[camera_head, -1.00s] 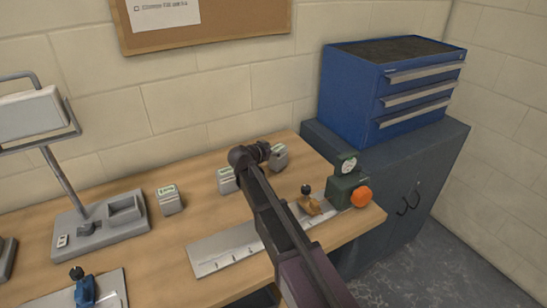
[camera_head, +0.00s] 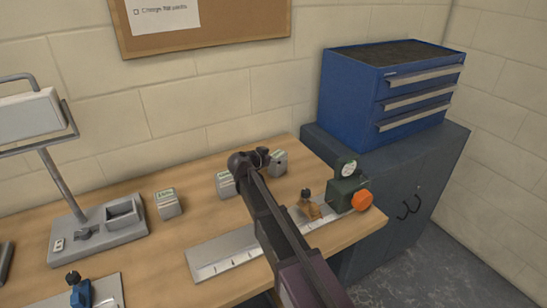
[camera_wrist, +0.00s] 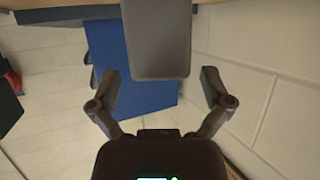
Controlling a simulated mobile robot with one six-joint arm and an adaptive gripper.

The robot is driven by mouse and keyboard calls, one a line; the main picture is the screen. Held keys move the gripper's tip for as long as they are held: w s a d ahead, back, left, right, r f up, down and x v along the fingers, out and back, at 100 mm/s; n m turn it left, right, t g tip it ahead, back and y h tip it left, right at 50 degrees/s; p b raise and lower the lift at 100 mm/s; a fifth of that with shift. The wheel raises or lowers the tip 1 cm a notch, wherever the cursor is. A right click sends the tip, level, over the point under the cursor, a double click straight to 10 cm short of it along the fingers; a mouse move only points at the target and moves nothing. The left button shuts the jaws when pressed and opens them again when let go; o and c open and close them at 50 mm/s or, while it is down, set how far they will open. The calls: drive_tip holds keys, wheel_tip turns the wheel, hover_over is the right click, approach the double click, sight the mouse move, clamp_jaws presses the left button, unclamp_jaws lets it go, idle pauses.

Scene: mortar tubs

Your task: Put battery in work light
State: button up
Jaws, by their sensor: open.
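Three grey batteries with white-green labels stand on the bench: a left one (camera_head: 167,204), a middle one (camera_head: 226,184) and a right one (camera_head: 279,162). The work light has a lamp head (camera_head: 32,112) on a bent pole and a grey base (camera_head: 95,238) with a recess, at the left. My gripper (camera_head: 264,156) is between the middle and right batteries, its fingers partly hidden by my arm. In the wrist view my gripper (camera_wrist: 162,82) is open. A dark grey block (camera_wrist: 157,40), apparently the right battery, lies ahead between the fingertips; contact cannot be seen.
A blue drawer chest (camera_head: 390,90) stands on a dark cabinet (camera_head: 400,170) at the right. A metal rail (camera_head: 225,254) with a small brown clamp (camera_head: 310,205) and a green gauge box with an orange knob (camera_head: 361,200) lies toward the front. A blue clamp (camera_head: 80,293) is front left.

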drive_tip(key=shift+r, duration=0.1)
drive_tip(key=shift+r, duration=0.1)
drive_tip(key=p+v, duration=0.4)
drive_tip(key=v, duration=0.8)
drive_tip(key=shift+p, duration=0.4)
idle(0.4)
